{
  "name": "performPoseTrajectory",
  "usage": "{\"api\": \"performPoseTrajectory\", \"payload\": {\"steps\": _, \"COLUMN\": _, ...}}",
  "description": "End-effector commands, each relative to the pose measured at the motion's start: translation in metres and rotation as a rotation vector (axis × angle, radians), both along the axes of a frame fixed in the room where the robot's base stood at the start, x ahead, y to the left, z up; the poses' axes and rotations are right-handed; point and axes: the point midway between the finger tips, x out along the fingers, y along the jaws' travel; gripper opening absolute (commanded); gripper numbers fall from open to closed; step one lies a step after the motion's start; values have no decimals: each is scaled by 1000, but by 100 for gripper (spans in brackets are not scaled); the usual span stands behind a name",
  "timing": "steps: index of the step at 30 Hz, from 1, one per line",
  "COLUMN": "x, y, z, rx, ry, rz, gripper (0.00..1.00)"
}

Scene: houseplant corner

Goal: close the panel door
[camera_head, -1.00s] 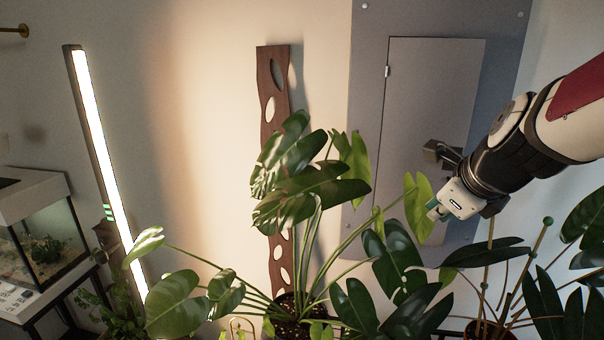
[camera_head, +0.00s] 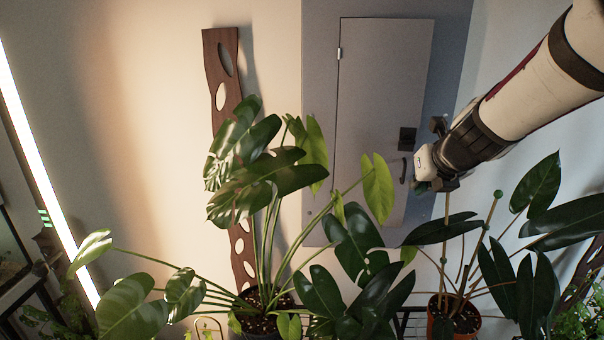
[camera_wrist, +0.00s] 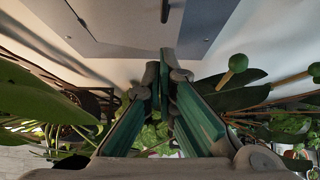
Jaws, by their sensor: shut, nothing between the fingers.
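The panel door (camera_head: 383,85) is a flat grey door on the grey wall panel (camera_head: 318,130), with a hinge on its left edge. It looks nearly or fully flush; I cannot tell if a small gap remains. A dark lock plate (camera_head: 407,139) and a dark handle (camera_head: 404,171) sit near its right edge. My gripper (camera_head: 420,186) is just right of and below the handle in the picture, shut and empty. In the wrist view its teal fingers (camera_wrist: 164,72) point toward the panel, with a dark bar, likely the handle (camera_wrist: 165,10), at the top edge.
A large potted plant (camera_head: 262,190) stands left of the door, its leaves overlapping the panel's lower part. Another potted plant (camera_head: 453,310) with green-tipped stakes stands below my arm. A brown slotted board (camera_head: 221,90) and a lit tube lamp (camera_head: 40,170) are further left.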

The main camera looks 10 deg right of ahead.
Motion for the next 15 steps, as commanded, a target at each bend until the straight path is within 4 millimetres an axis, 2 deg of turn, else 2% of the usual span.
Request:
{"api": "performPoseTrajectory", "payload": {"steps": 1, "x": 9, "y": -2, "z": -9, "rx": 0, "ry": -1, "rz": -1, "gripper": 0}}
{"api": "performPoseTrajectory", "payload": {"steps": 6, "x": 23, "y": -6, "z": -23, "rx": -1, "ry": -1, "rz": -2, "gripper": 0}}
{"api": "performPoseTrajectory", "payload": {"steps": 12, "x": 48, "y": -13, "z": -21, "rx": -3, "ry": -1, "rz": 1, "gripper": 0}}
{"api": "performPoseTrajectory", "payload": {"steps": 15, "x": 54, "y": -15, "z": -20, "rx": -2, "ry": -2, "rz": 0, "gripper": 0}}
